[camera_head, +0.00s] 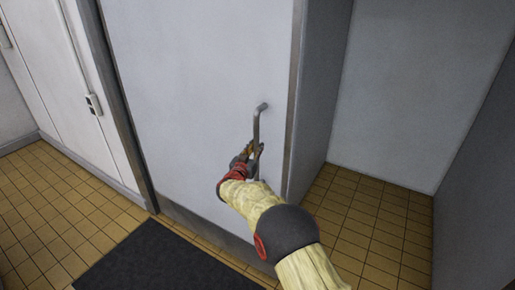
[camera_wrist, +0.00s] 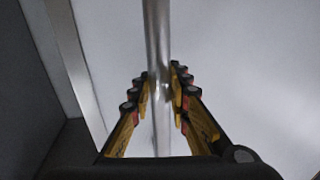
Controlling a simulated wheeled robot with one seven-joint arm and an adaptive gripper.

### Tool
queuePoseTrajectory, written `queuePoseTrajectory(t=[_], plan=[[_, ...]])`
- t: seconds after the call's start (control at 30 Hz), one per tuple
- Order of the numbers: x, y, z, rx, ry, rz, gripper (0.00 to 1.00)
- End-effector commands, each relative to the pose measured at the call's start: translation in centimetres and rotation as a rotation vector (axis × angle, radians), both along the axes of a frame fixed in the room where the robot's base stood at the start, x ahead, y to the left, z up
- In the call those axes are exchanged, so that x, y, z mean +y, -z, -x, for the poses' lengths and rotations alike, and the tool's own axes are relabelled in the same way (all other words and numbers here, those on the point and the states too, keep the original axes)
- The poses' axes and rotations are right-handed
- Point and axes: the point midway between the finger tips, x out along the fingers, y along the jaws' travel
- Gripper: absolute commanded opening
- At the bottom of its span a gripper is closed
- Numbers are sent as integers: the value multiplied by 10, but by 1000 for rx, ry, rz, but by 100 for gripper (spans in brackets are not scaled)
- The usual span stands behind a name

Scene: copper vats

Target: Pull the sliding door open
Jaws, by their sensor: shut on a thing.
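A pale grey sliding door (camera_head: 195,85) fills the middle of the head view, with a dark metal edge along its right side. A metal bar handle (camera_head: 256,125) stands upright near that right edge. My gripper (camera_head: 255,152) is at the lower part of the handle. In the wrist view the handle (camera_wrist: 157,50) runs vertically between the two yellow-and-black fingers of my gripper (camera_wrist: 160,95), which are shut on it. The handle's lower end is partly hidden by my gripper in the head view.
To the right of the door is an opening with grey walls (camera_head: 415,95) and tan floor tiles (camera_head: 370,225). A dark mat (camera_head: 160,262) lies on the floor in front of the door. A wall with a small switch box (camera_head: 93,104) stands at the left.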

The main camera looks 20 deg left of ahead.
Motion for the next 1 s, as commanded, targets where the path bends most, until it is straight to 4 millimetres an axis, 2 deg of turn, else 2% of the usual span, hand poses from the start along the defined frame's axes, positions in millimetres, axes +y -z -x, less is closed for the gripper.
queuePoseTrajectory(t=[0.07, 0.1, 0.4, 0.77, 0.87, 1.0], plan=[[2, -1, 1, -1, -4, 0, 0], [2, -1, 1, -1, -4, 0, 19], [1, -1, 0, -1, -2, 0, 36], [1, -1, 3, 0, -2, 0, 36], [2, -2, 13, -1, -3, 0, 36], [5, -1, 38, 1, -4, 0, 36]])
